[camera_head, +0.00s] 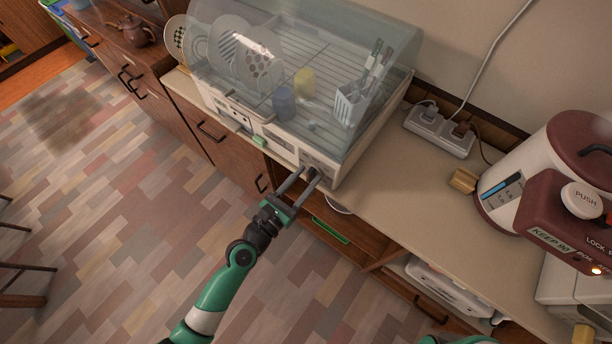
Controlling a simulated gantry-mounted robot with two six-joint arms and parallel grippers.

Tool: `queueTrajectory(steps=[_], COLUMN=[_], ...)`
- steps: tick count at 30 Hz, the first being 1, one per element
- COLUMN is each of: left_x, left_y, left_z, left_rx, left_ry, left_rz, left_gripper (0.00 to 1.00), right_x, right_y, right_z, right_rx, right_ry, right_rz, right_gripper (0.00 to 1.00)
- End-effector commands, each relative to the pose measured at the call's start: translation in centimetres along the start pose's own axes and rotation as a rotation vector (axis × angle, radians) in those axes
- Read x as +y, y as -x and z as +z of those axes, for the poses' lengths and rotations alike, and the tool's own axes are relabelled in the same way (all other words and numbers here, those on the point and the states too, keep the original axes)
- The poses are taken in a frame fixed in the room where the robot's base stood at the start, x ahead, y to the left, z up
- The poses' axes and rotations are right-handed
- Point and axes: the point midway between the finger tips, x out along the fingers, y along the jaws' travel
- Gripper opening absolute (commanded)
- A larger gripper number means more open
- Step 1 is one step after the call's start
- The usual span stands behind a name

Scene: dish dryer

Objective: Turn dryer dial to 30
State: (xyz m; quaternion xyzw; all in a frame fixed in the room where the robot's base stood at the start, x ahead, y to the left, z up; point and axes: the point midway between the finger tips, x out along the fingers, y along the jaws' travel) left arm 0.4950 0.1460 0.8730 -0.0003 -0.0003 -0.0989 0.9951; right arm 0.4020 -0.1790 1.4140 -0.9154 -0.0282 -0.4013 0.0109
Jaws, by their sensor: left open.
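The dish dryer (232,101) stands on the counter with its clear cover down over plates, cups and a utensil holder. Its front panel faces the room. The dial (312,172) is at the right end of that panel, small and dark, and partly hidden by my left gripper. Its setting cannot be read. My left gripper (301,178) is open, with its two fingers reaching up to the panel at the dial, one on each side of it. I cannot tell whether they touch it. My right gripper is not in view; only a bit of green arm shows at the bottom edge.
A power strip (439,131) with plugs and a red-and-white water boiler (540,190) stand on the counter to the right. The counter (385,190) right of the dryer is mostly clear. Drawers and open shelves lie below. A brown teapot (131,29) stands at the upper left.

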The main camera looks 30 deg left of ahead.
Motion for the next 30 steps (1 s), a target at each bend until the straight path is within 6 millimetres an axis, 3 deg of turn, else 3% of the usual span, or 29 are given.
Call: queueTrajectory(steps=[9,18,30], left_x=[0.0,0.0,-0.01], left_y=[-0.6,-0.57,-0.55], left_z=[0.01,0.0,-0.01], left_rx=[0.0,0.0,0.0], left_ry=[-0.001,-0.001,-0.012], left_rz=[0.0,0.0,0.0], left_gripper=[0.47,0.0,0.0], right_x=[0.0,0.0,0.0], right_y=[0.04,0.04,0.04], right_z=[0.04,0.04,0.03], right_rx=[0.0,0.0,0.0], right_ry=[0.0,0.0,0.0], right_rz=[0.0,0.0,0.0], right_gripper=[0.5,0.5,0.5])
